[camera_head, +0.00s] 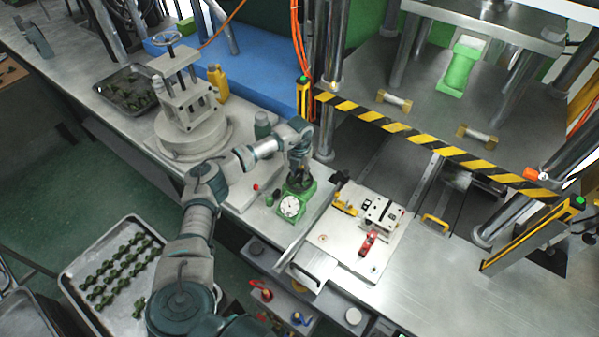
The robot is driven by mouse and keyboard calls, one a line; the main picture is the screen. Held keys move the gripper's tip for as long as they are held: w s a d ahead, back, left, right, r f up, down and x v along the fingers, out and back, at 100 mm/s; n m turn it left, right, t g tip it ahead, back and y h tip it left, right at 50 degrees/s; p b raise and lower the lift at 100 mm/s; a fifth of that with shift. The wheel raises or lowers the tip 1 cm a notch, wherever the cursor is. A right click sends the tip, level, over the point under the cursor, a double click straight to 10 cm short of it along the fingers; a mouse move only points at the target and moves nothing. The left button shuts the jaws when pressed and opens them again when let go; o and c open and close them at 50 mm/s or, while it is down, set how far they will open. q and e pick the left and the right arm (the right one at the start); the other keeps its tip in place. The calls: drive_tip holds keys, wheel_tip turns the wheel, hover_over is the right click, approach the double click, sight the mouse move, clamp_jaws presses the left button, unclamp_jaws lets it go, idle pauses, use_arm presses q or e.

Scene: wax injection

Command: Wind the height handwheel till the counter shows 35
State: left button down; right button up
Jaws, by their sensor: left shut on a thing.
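A small green unit (300,203) with a round white dial (291,206) on its front stands on the steel bench near the middle. The dial's marks are too small to read. My left gripper (298,184) comes down onto the top of this unit and is shut on the height handwheel there. The fingers mostly hide the handwheel, and I cannot make out its angle. I cannot make out a number counter. My right gripper is not in view.
A pale plate with a mould fixture (357,238) lies right of the green unit. A yellow-black striped bar (430,144) crosses the press. A clamp stand (188,105) with its own wheel stands back left. A tray of green pieces (112,270) is at lower left.

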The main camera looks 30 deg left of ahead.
sight(299, 173)
use_arm(q)
drive_tip(key=shift+w+r, duration=0.25)
drive_tip(key=c, duration=0.8)
unclamp_jaws()
drive_tip(key=shift+c, duration=0.2)
drive_tip(key=shift+o, duration=0.3)
drive_tip(key=shift+f, duration=0.2)
wheel_tip(299, 173, up, 12)
drive_tip(key=shift+a, duration=0.15)
drive_tip(key=shift+f, duration=0.2)
